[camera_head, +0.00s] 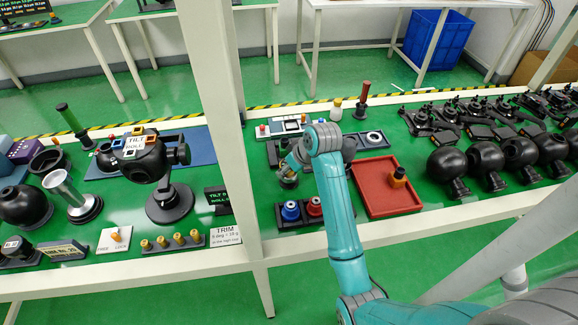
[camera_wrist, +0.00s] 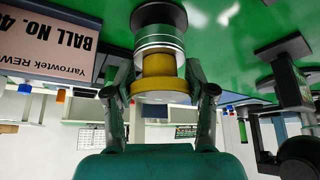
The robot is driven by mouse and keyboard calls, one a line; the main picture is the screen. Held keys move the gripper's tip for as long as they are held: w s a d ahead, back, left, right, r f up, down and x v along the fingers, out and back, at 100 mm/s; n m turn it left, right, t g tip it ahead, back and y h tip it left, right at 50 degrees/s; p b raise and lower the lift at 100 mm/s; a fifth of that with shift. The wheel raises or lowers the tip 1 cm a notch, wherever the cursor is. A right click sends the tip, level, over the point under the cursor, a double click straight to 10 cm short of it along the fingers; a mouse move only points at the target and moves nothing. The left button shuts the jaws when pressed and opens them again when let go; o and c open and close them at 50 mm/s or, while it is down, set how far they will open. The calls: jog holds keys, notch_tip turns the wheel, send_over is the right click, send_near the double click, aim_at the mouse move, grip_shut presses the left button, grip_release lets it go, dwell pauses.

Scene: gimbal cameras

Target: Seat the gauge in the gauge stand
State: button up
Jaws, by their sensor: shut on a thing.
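My gripper (camera_head: 288,172) is low over the middle of the green bench, at the end of my teal arm. In the wrist view my gripper (camera_wrist: 161,90) is shut on a stepped round piece, seemingly the gauge (camera_wrist: 160,65), with a yellow flange and neck and a silver band. The silver band meets a dark round piece (camera_wrist: 158,14) at the bench. I cannot tell whether that is the gauge stand or part of the gauge, nor how deep it sits. In the head view my gripper mostly hides the held piece.
A black tray holds a blue piece (camera_head: 290,210) and a red piece (camera_head: 314,206) close by. A red tray (camera_head: 375,205) lies to the right. A "BALL NO. 4" sign (camera_wrist: 50,42) stands beside the gripper. Black ball heads line the right; a white post (camera_head: 222,90) rises left.

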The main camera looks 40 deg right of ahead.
jog(key=shift+f, duration=0.5)
jog(key=o, duration=1.3)
jog(key=shift+s+r, duration=0.1)
jog(key=shift+r, duration=0.05)
jog(key=v, duration=0.7)
jog(key=shift+r, duration=0.1)
jog(key=shift+s, duration=0.2)
